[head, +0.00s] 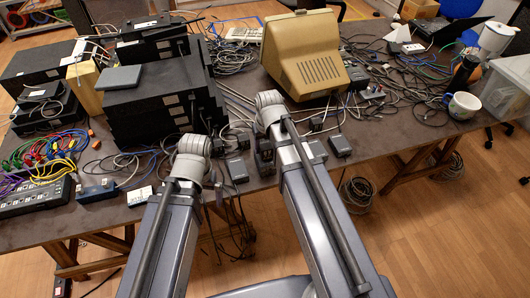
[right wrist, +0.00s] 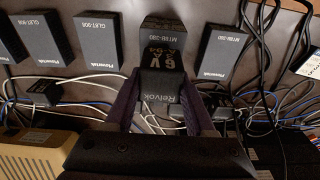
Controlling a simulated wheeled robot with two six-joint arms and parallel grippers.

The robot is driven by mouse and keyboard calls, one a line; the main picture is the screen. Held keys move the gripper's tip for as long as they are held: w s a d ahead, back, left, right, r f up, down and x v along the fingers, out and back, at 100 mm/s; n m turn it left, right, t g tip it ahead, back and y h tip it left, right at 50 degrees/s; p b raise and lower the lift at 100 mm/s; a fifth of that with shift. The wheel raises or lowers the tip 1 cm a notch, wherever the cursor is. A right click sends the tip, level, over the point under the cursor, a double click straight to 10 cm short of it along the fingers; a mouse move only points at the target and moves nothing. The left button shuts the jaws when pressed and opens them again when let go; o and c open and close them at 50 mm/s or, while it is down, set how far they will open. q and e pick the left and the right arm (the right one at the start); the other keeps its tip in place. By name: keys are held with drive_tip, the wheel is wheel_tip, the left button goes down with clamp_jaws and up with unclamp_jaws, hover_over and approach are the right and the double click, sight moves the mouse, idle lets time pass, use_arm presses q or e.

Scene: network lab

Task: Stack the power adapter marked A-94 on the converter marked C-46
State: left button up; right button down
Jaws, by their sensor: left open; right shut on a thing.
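My right gripper (head: 263,146) is over the front part of the table, and its fingers (right wrist: 159,98) show in the right wrist view. It is shut on a small black adapter (right wrist: 161,88) marked Relvok. The print "6V A-94" shows at its upper edge. I cannot tell whether the two touch. No C-46 mark is legible. My left gripper (head: 217,184) is open near the front table edge, partly hidden by its arm.
Loose cables crowd the table. A beige monitor (head: 305,60) and black equipment stacks (head: 160,105) stand behind. The front right tabletop (head: 390,135) is fairly clear.

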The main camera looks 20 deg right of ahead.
sight(267, 148)
drive_tip(key=shift+f, duration=0.6)
use_arm(q)
drive_tip(key=shift+f, duration=0.45)
use_arm(e)
drive_tip(key=shift+r, duration=0.15)
use_arm(q)
drive_tip(key=shift+f, duration=0.15)
use_arm(e)
drive_tip(key=shift+c, duration=1.2)
unclamp_jaws()
use_arm(q)
wheel_tip(267, 148, up, 12)
drive_tip(key=p, duration=1.1)
drive_tip(key=shift+p, duration=0.4)
use_arm(e)
drive_tip(key=r, duration=0.4)
drive_tip(key=s+r, duration=0.1)
drive_tip(key=r, duration=0.7)
drive_tip(key=shift+s, duration=0.4)
drive_tip(key=shift+f, duration=0.1)
